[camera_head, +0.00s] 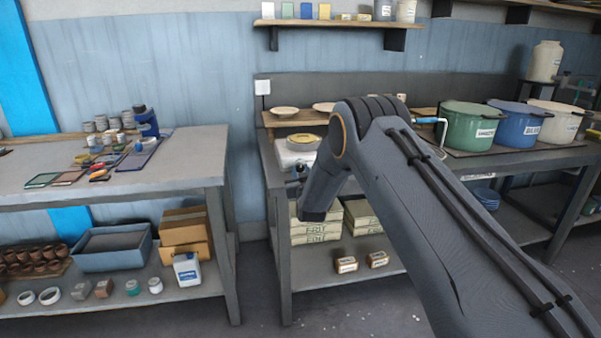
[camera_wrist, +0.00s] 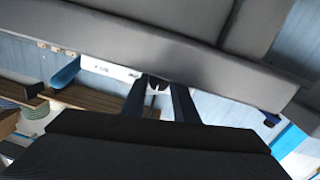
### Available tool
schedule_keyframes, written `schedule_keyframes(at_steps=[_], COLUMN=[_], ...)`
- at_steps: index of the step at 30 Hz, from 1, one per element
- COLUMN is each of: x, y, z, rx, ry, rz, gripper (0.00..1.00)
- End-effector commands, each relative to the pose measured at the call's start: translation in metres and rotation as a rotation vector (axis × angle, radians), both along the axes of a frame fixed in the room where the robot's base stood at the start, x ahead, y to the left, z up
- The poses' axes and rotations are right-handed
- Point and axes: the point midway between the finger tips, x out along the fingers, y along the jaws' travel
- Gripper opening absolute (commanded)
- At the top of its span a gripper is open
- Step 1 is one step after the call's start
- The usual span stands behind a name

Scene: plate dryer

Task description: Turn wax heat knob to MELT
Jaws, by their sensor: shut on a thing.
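The wax heater (camera_head: 296,157) is a white box with a round yellowish top on the left end of the right-hand bench. Its white front (camera_wrist: 112,71) shows in the wrist view as a strip with small lettering too blurred to read. The dark wax heat knob (camera_wrist: 154,83) is between the tips of my gripper (camera_wrist: 158,88), which is shut on it. The knob's pointer and exact setting cannot be made out. In the head view, my arm covers part of the heater and hides most of the gripper.
Shallow dishes (camera_head: 286,112) stand on a wooden board behind the heater. Green (camera_head: 468,128), blue (camera_head: 517,127) and cream pots stand to the right. The left bench (camera_head: 190,165) holds jars and small tools.

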Motion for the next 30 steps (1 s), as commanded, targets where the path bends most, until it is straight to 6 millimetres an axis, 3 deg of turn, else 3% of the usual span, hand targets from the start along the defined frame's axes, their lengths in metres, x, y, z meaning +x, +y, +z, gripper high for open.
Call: schedule_keyframes(at_steps=[30], x=[0.0003], y=[-0.0011], z=[0.0007], rx=[0.579], ry=[0.165], rz=[-0.001], gripper=[0.04])
